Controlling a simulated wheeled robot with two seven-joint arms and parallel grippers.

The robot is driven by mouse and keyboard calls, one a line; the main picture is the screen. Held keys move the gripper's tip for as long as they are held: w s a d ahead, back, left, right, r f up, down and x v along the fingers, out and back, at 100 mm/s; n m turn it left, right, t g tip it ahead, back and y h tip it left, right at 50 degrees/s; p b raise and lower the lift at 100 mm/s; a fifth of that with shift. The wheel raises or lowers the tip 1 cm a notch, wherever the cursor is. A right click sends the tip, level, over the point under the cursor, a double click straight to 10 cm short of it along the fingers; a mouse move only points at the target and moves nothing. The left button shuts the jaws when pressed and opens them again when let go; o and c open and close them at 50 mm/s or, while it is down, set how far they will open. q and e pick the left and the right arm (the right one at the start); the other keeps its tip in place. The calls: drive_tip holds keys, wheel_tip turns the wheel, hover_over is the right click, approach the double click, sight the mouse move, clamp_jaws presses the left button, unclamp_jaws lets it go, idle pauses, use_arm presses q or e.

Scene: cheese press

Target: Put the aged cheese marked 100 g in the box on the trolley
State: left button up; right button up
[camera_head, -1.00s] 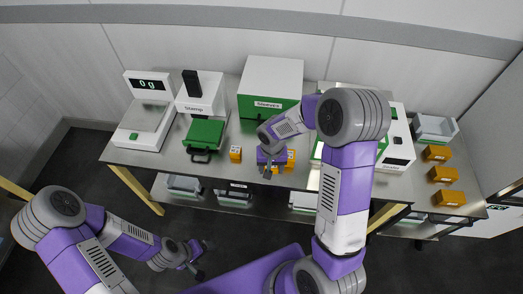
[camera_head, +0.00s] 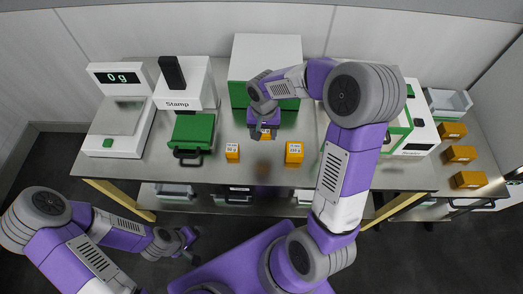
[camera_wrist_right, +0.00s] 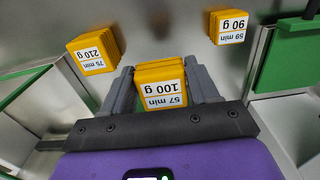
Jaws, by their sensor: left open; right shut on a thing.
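My right gripper (camera_head: 264,131) is shut on the yellow cheese (camera_wrist_right: 161,85) whose label reads 100 g and 57 min. The cheese also shows below the fingers in the head view (camera_head: 265,135), held above the table with a shadow below. A smaller cheese (camera_head: 232,152) stands to its left, marked 90 g in the wrist view (camera_wrist_right: 228,27). A larger cheese (camera_head: 294,153) stands to its right, marked 210 g in the wrist view (camera_wrist_right: 91,53). My left gripper (camera_head: 191,243) is open and empty, low in front of the table. I cannot make out a trolley.
On the metal table (camera_head: 140,165) are a scale (camera_head: 122,115) reading 0 g, a stamp machine (camera_head: 187,92), a large white-and-green box (camera_head: 267,62) and a white-and-green machine (camera_head: 412,125). A grey bin (camera_head: 446,102) and several orange blocks (camera_head: 460,154) are at the right. Bins sit underneath.

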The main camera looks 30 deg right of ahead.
sight(263, 153)
wheel_tip(263, 153, down, 10)
drive_tip(key=b, duration=0.2)
drive_tip(key=shift+b, duration=0.4)
drive_tip(key=shift+f, duration=0.15)
drive_tip(key=o, duration=1.1)
drive_tip(key=shift+r, duration=0.2)
